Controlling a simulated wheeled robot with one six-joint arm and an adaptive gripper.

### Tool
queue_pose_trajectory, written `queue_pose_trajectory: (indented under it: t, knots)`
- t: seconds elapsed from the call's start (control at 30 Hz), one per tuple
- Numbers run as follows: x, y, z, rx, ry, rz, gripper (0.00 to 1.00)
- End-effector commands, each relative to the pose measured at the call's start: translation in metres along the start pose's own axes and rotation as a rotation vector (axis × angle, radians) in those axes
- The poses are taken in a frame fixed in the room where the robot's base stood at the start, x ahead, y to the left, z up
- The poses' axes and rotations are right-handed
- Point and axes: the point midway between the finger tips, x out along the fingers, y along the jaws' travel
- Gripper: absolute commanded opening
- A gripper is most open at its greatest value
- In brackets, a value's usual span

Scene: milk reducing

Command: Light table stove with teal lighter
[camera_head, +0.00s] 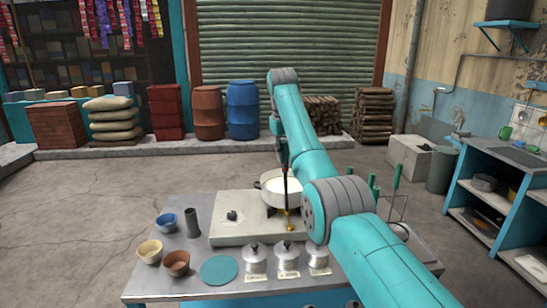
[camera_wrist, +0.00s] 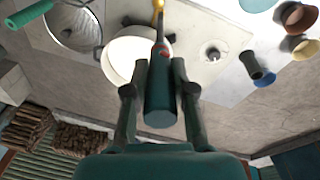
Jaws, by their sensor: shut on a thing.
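The teal lighter (camera_wrist: 160,98) stands between my gripper's fingers (camera_wrist: 160,76) in the wrist view, its yellow tip pointing away from my palm. My gripper is shut on its handle. In the head view the lighter (camera_head: 286,182) hangs upright with its gold tip low, in front of the white pot (camera_head: 272,184). The pale table stove (camera_head: 225,232) lies on the table, with a bare burner (camera_head: 232,215) at left and the pot at right. The pot (camera_wrist: 120,55) also shows in the wrist view. I cannot tell whether the tip touches the stove; no flame is visible.
Three lidded jars (camera_head: 287,258) stand along the stove's front. Bowls (camera_head: 176,262), a dark cylinder (camera_head: 192,222) and a teal disc (camera_head: 219,270) are at left. A rack with green-handled tools (camera_head: 396,176) is at right. Open floor lies behind the table.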

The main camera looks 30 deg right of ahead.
Motion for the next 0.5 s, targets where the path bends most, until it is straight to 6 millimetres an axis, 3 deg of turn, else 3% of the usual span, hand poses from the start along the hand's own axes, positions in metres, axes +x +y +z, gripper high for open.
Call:
queue_pose_trajectory:
  t: [0.23,0.5]
  knots:
    - [0.005,0.004,0.002,0.018,-0.001,0.002,0.00]
    - [0.035,0.001,0.006,0.018,-0.003,0.002,0.00]
